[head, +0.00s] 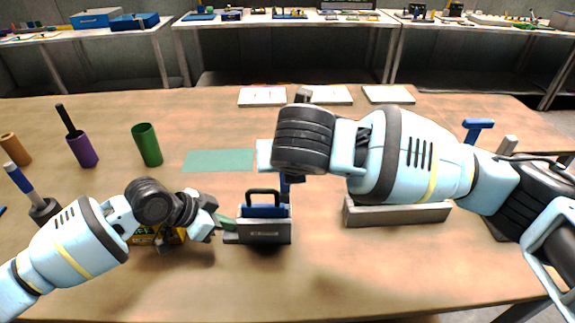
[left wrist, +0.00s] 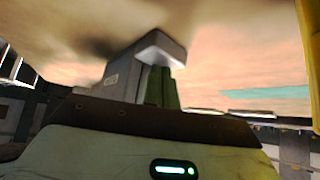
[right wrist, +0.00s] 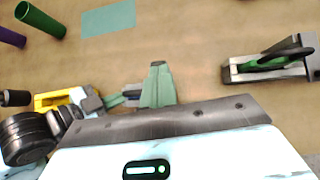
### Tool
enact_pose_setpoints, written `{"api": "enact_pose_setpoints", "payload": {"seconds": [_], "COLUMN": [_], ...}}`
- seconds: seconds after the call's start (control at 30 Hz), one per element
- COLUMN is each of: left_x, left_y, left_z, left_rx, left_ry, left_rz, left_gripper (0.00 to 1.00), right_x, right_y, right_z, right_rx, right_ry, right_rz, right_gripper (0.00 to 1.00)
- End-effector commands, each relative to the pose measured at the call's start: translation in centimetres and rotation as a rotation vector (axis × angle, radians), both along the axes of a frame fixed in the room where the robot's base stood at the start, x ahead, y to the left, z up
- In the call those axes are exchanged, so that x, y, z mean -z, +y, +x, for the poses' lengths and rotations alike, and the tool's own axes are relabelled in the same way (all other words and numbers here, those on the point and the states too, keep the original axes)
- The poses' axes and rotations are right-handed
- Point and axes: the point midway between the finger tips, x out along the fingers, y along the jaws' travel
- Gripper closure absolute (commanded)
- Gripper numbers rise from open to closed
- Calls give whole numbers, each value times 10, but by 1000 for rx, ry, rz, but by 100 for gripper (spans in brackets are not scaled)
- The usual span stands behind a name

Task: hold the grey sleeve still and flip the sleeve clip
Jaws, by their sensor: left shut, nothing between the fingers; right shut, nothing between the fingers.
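The grey sleeve (head: 270,233) stands on the table with a blue insert (head: 262,210) and a black loop handle (head: 263,192) on top. My left gripper (head: 228,222) is shut, with its green fingertips at the sleeve's left side; I cannot tell whether they touch. The left wrist view shows the fingers (left wrist: 160,86) close to the sleeve's grey body (left wrist: 122,80). My right gripper is shut above and behind the sleeve; its fingers (right wrist: 157,88) show in the right wrist view and partly hide the sleeve. I cannot make out the clip clearly.
A second grey holder (head: 395,214) stands right, partly behind my right arm; the right wrist view shows a green piece in it. A yellow object (right wrist: 55,100) is beside my left gripper. Purple (head: 83,150) and green (head: 147,145) cylinders stand back left. The front table is clear.

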Motion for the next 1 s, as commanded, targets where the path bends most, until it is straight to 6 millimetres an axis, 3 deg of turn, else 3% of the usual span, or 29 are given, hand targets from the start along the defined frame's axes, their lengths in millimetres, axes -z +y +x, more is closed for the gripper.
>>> {"api": "enact_pose_setpoints", "payload": {"seconds": [0.03,0.37,0.8,1.0], "left_x": [8,8,8,8], "left_y": [1,1,1,1], "left_z": [-3,-3,-3,-3], "left_rx": [1,0,1,0], "left_ry": [15,14,15,14], "left_rz": [9,9,9,9], "left_gripper": [100,100,100,100], "right_x": [1,-3,-5,-4], "right_y": [0,1,0,-1], "right_z": [1,11,44,53], "right_rx": [-1,-3,-1,-3], "right_ry": [10,67,289,310], "right_rz": [1,11,19,21], "right_gripper": [100,100,100,100]}}
